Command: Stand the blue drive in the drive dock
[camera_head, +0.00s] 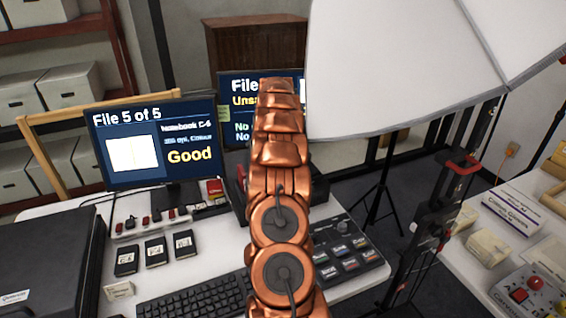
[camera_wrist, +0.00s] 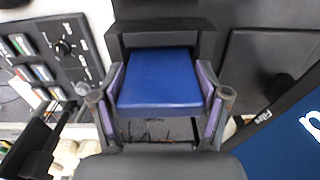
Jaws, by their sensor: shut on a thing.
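The blue drive (camera_wrist: 158,78) is in the wrist view, between the purple-lined fingers of my gripper (camera_wrist: 158,100). My gripper is shut on it. A black block (camera_wrist: 160,27), which looks like the drive dock, lies right beyond the drive. I cannot tell whether the drive is in its slot, touching it or apart from it. In the head view my copper arm hides the gripper and the drive. Dark parts of what seems to be the dock (camera_head: 320,188) show beside the arm.
A monitor (camera_head: 150,140) reading "File 5 of 5" and "Good" stands left of my arm. A second monitor (camera_head: 236,105) is partly hidden. A keyboard (camera_head: 195,298), several black drives (camera_head: 155,252) and a button panel (camera_head: 345,248) lie on the white table. A large white light panel (camera_head: 400,65) hangs at right.

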